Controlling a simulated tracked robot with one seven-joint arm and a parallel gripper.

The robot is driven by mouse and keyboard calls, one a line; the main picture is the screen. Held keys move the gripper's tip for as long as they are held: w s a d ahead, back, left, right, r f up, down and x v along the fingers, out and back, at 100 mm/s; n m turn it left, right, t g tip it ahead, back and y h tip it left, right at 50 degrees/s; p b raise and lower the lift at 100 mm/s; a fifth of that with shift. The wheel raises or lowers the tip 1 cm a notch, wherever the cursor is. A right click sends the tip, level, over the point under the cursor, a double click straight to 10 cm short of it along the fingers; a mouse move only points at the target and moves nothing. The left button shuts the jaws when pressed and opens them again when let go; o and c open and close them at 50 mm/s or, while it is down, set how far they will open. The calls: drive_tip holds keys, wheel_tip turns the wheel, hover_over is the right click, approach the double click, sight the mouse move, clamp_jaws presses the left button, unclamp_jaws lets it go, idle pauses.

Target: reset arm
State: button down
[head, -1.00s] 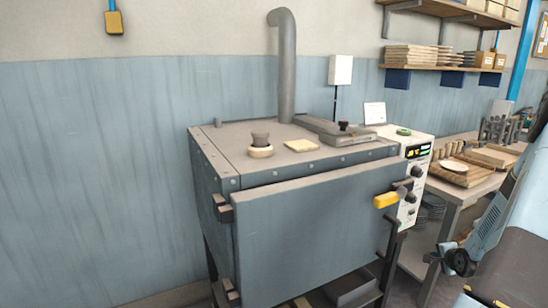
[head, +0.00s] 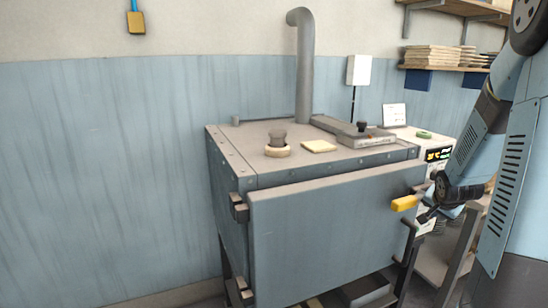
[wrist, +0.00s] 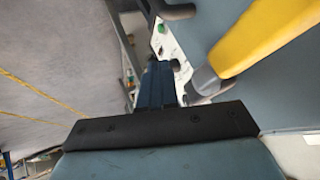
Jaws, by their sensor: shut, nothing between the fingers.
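The plate dryer is a grey-blue metal cabinet with a wide front door (head: 330,230). I cannot tell whether the door is fully closed. Its yellow handle (head: 404,203) sticks out at the door's upper right, and in the wrist view the handle (wrist: 265,38) is large at the upper right. My gripper (head: 428,215) is shut and empty, just right of and slightly below the handle in the head view. In the wrist view its dark shut fingers (wrist: 157,82) lie left of the handle, with no visible grip on it.
On the dryer top (head: 230,145) are a round knob (head: 277,142), a pale square pad (head: 319,146) and a vent pipe (head: 304,70). A control panel (head: 436,165) is partly behind my arm. Shelves (head: 450,67) hang at the right.

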drive_tip(key=s+a+r+n, duration=0.3)
drive_tip(key=s+a+r, duration=0.1)
drive_tip(key=a+r, duration=0.4)
drive_tip(key=s+a+r+n+g+y, duration=0.1)
drive_tip(key=s+a+r+n, duration=0.2)
drive_tip(key=s+a, duration=0.5)
drive_tip(key=s+a+r+n+g+y, duration=0.1)
drive_tip(key=s+a+r+n, duration=0.3)
drive_tip(key=s+a, duration=0.5)
drive_tip(key=s+r+y, duration=0.1)
drive_tip(key=s+r, duration=0.1)
drive_tip(key=s, duration=0.3)
drive_tip(key=shift+r, duration=0.2)
drive_tip(key=shift+a, duration=0.1)
